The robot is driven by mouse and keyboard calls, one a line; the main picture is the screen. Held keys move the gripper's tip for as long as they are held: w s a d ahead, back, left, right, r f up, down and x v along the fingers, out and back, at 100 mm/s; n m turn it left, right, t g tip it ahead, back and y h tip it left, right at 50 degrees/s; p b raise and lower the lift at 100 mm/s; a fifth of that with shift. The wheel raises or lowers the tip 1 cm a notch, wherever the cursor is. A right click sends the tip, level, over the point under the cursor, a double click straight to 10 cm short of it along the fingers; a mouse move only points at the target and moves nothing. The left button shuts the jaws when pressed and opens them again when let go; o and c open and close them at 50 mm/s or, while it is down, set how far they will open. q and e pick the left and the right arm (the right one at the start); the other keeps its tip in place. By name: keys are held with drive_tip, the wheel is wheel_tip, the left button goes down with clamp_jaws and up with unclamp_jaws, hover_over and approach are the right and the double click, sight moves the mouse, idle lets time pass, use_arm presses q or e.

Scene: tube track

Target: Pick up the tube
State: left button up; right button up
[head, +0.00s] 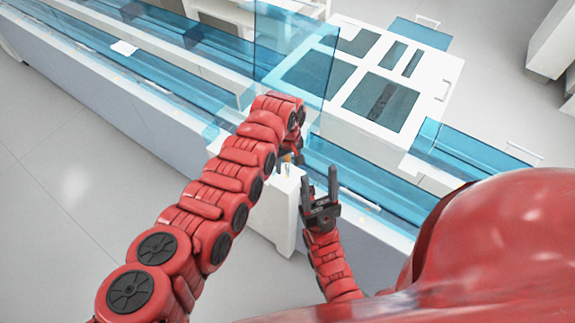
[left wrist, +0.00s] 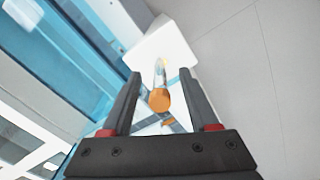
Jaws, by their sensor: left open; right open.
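The tube (left wrist: 160,74) is clear with an orange cap (left wrist: 159,99), seen in the left wrist view with the cap toward the camera. In the head view the tube (head: 288,168) is small, at a white block (head: 268,196) beside the blue track. My left gripper (left wrist: 160,80) is open, with one finger on each side of the tube in its view; contact is not visible. In the head view my left wrist mostly hides this gripper. My right gripper (head: 319,186) is open and empty, just right of the tube, fingers pointing up.
Blue transparent track channels (head: 365,185) run along the white bench. A clear blue upright panel (head: 295,50) and a white machine with dark windows (head: 380,100) stand behind. Open floor (head: 75,210) lies at the left.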

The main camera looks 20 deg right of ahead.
use_arm(q)
clamp_jaws()
drive_tip(key=shift+w+r, duration=0.1)
drive_tip(key=shift+r, duration=0.05)
